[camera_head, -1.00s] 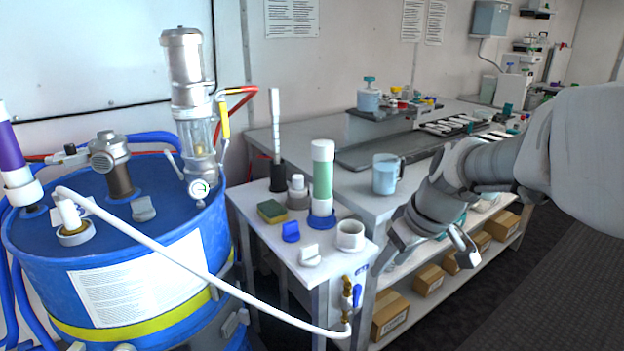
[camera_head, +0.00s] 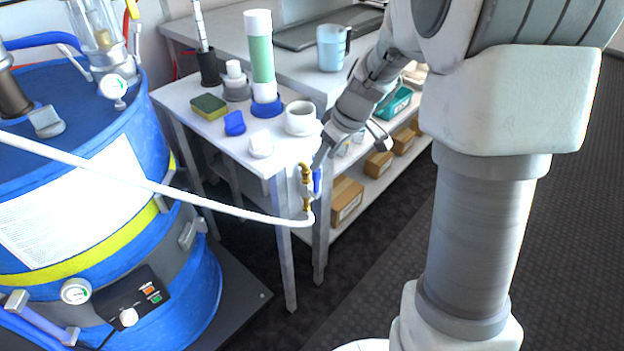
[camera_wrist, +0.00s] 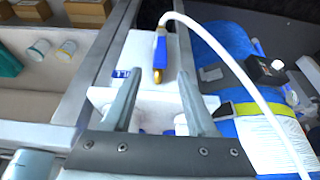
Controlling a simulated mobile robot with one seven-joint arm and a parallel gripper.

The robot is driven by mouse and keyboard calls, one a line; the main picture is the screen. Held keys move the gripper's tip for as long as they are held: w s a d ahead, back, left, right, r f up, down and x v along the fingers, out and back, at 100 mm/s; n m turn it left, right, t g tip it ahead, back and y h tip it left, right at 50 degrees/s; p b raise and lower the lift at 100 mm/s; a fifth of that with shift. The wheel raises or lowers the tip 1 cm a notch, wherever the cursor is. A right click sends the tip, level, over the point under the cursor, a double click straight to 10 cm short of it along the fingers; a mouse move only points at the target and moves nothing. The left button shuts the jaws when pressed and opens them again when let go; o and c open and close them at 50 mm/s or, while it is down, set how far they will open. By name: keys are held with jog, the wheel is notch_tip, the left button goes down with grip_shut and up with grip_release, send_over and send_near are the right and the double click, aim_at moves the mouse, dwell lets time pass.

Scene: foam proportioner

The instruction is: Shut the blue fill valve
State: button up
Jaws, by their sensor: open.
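The fill valve has a blue handle (camera_head: 317,181) and a brass body (camera_head: 306,174), fixed at the front corner of the small white table. A white hose joins its lower end. My gripper (camera_head: 348,147) is open, just right of and slightly above the valve in the head view. In the wrist view the blue handle (camera_wrist: 160,50) shows just beyond the gap between my open fingers (camera_wrist: 159,78), with brass at its near end. The fingers hold nothing. I cannot tell whether a fingertip touches the valve.
The white hose (camera_head: 170,190) sags across from the blue drum (camera_head: 140,150) to the valve. On the small table (camera_head: 185,92) stand a green-white cylinder (camera_head: 261,55), a sponge (camera_head: 208,107) and a white cup (camera_head: 300,118). A shelf with cardboard boxes (camera_head: 346,200) lies behind.

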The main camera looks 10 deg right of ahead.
aim_at(313, 177)
jog(key=b+x, duration=0.2)
jog(key=x, duration=0.7)
jog(key=shift+w+a+f, duration=0.1)
jog(key=shift+f, duration=0.25)
jog(key=shift+c, duration=0.3)
grip_shut()
dwell(0.5)
